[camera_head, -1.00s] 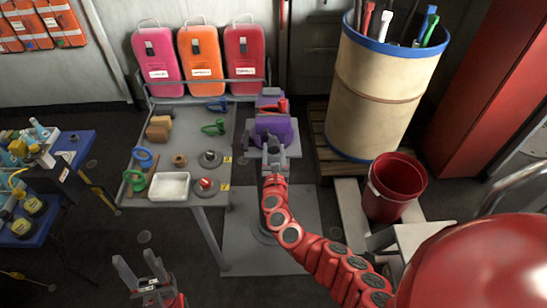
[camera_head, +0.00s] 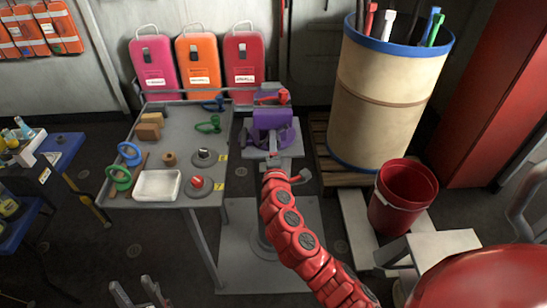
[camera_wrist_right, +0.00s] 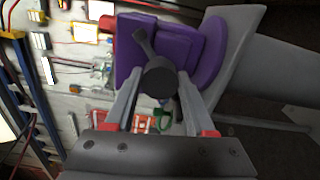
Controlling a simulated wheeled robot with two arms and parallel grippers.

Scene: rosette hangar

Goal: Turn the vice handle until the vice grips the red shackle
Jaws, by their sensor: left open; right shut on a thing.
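The purple vice (camera_head: 272,126) stands on a grey pedestal right of the table. The red shackle (camera_head: 283,96) shows at the vice's far end; I cannot tell whether the jaws touch it. My right gripper (camera_head: 277,160) is at the near end of the vice, shut on the vice handle. In the right wrist view the dark round hub of the vice handle (camera_wrist_right: 159,78) and its bar lie between the fingers of my right gripper (camera_wrist_right: 158,105), against the purple vice (camera_wrist_right: 205,50). My left gripper (camera_head: 140,292) is open and empty at the bottom edge, away from the vice.
The grey table (camera_head: 190,130) left of the vice holds green and blue shackles, wooden blocks and a white tray (camera_head: 158,185). A red bucket (camera_head: 402,200) and a large drum (camera_head: 385,95) stand to the right. Pink, orange and red cases stand behind the table.

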